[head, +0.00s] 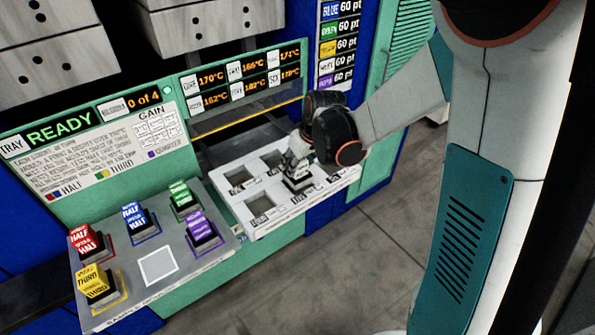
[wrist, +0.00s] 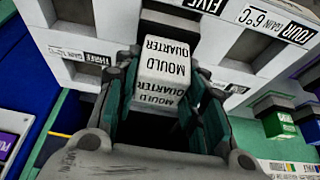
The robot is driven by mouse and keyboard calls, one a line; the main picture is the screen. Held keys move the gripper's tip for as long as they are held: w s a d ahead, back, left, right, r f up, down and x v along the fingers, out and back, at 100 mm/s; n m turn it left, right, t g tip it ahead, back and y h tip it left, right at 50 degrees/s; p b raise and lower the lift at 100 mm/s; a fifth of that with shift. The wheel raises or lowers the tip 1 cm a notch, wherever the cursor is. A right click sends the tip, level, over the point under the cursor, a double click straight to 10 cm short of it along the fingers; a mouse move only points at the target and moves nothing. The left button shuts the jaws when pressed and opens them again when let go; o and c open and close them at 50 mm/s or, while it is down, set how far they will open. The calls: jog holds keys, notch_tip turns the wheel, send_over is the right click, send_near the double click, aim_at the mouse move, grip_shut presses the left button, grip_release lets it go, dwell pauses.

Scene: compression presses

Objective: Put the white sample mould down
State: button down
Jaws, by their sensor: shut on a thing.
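The white sample mould (wrist: 165,68), marked "MOULD QUARTER", is between the fingers of my gripper (wrist: 163,88) in the wrist view. The gripper is shut on it. In the head view my gripper (head: 301,150) points down over the white socket tray (head: 290,209), with the mould (head: 298,174) beneath it at the middle of the tray. Labels reading three, four and five show around it in the wrist view. The mould's underside is hidden, so I cannot tell whether it is in a socket or above one.
Empty dark sockets (head: 260,207) show in the tray. On the grey shelf (head: 130,262) at left stand red (head: 84,240), blue (head: 133,215), green (head: 181,194), purple (head: 198,225) and yellow (head: 94,283) moulds. A white-outlined square (head: 157,265) there is empty. A "READY" panel (head: 60,128) stands behind.

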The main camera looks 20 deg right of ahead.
jog(key=shift+f+b, duration=0.4)
jog(key=shift+f, duration=1.05)
jog(key=shift+f, duration=0.2)
jog(key=c, duration=1)
grip_release()
jog(key=shift+r, duration=0.15)
jog(key=p+v, duration=0.4)
jog(key=v, duration=0.8)
jog(key=s+r+m+t, duration=0.1)
jog(key=s+r, duration=0.2)
jog(key=s, duration=0.3)
jog(key=s+a+r+m+t+h, duration=0.1)
jog(key=s+r, duration=0.2)
jog(key=s, duration=0.3)
jog(key=s+r+m+t, duration=0.1)
jog(key=s+r, duration=0.3)
jog(key=s, duration=0.2)
jog(key=shift+s+a+m, duration=0.2)
jog(key=shift+s+m, duration=0.1)
jog(key=shift+s, duration=0.05)
